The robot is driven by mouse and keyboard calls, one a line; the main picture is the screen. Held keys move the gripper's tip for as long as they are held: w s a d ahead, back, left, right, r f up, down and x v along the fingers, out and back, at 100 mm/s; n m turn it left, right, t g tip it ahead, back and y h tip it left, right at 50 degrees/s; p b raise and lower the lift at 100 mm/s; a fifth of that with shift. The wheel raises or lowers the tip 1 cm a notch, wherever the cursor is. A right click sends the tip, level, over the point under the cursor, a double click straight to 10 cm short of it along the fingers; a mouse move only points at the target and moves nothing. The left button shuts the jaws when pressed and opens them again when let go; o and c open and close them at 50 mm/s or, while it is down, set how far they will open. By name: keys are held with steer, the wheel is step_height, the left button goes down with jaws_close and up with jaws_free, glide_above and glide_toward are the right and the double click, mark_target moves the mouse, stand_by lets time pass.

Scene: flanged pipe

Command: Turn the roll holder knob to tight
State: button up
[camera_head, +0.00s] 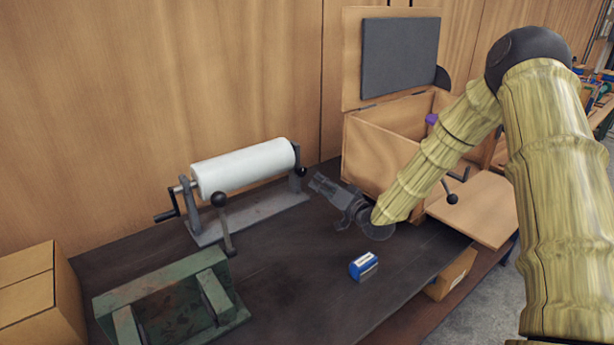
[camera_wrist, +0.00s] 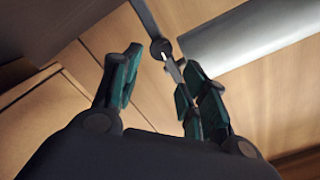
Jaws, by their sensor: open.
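The roll holder is a grey metal stand (camera_head: 250,215) with a white roll (camera_head: 243,167) lying across it. A small dark knob (camera_head: 302,172) sits at its right end, and a black crank (camera_head: 167,215) is at its left end. My gripper (camera_head: 318,183) is open and empty, just to the right of the holder, pointing toward its knob end. In the wrist view the gripper's two green-padded fingers (camera_wrist: 158,72) stand apart. A dark round knob (camera_wrist: 160,48) on a grey post shows beyond and between the fingertips, with the roll (camera_wrist: 250,32) to the right. I see no contact with the knob.
A green clamp-like fixture (camera_head: 160,300) with a black-balled lever (camera_head: 226,225) stands at the front left. A blue-and-white block (camera_head: 363,266) lies on the dark table. An open wooden box (camera_head: 385,155) stands behind my gripper. A cardboard box (camera_head: 35,300) is at far left.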

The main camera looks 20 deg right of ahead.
mark_target(303, 172)
steer(key=p+x, duration=0.1)
steer(key=x, duration=0.7)
steer(key=shift+w+a+f+p, duration=0.1)
steer(key=shift+w+a+p, duration=0.05)
steer(key=shift+w+p, duration=0.2)
steer(key=shift+c, duration=0.3)
steer(key=c, duration=0.7)
